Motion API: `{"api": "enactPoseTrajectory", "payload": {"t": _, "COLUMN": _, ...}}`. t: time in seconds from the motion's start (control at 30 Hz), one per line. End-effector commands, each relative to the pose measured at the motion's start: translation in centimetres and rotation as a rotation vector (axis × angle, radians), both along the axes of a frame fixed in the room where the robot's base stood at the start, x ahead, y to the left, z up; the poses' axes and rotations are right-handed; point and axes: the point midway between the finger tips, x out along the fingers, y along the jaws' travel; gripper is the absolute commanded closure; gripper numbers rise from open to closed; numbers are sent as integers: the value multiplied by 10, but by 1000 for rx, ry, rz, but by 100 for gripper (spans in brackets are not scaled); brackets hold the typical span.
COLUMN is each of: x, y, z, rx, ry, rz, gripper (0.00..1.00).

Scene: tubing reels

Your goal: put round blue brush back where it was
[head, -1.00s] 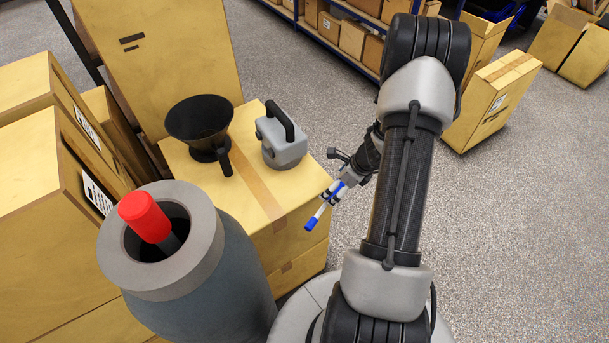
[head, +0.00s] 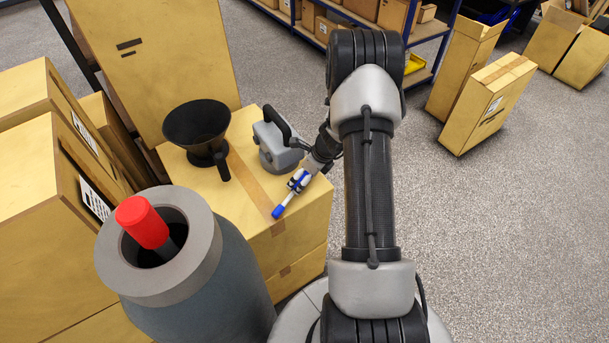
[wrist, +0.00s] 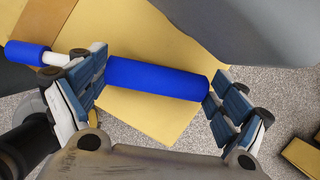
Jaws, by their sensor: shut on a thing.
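The round blue brush (wrist: 158,78) has a thick blue cylinder, a white neck and a smaller blue end. In the head view, a blue end of the brush (head: 279,211) points down and left over the cardboard box top (head: 296,208). My gripper (head: 299,181) is shut on the brush; the wrist view shows the thick blue part lying across between its two fingers. I cannot tell whether the brush touches the box. My fingers and wrist hide part of it in the head view.
A grey block with a black handle (head: 279,143) and a black funnel-shaped dripper (head: 197,128) stand on the box, close to my gripper. A large grey-blue vase (head: 208,262) holding a red-ended item (head: 142,220) stands at front left.

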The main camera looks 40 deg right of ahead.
Motion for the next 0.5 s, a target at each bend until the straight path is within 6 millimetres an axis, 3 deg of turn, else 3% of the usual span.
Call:
{"api": "enactPoseTrajectory", "payload": {"t": 0.17, "x": 0, "y": 0, "z": -4, "rx": 0, "ry": 0, "rz": 0, "gripper": 37}}
{"api": "enactPoseTrajectory", "payload": {"t": 0.2, "x": 0, "y": 0, "z": -4, "rx": 0, "ry": 0, "rz": 0, "gripper": 8}}
{"api": "enactPoseTrajectory", "payload": {"t": 0.33, "x": 0, "y": 0, "z": -3, "rx": 0, "ry": 0, "rz": 0, "gripper": 0}}
{"api": "enactPoseTrajectory", "payload": {"t": 0.5, "x": 0, "y": 0, "z": -3, "rx": 0, "ry": 0, "rz": 0, "gripper": 0}}
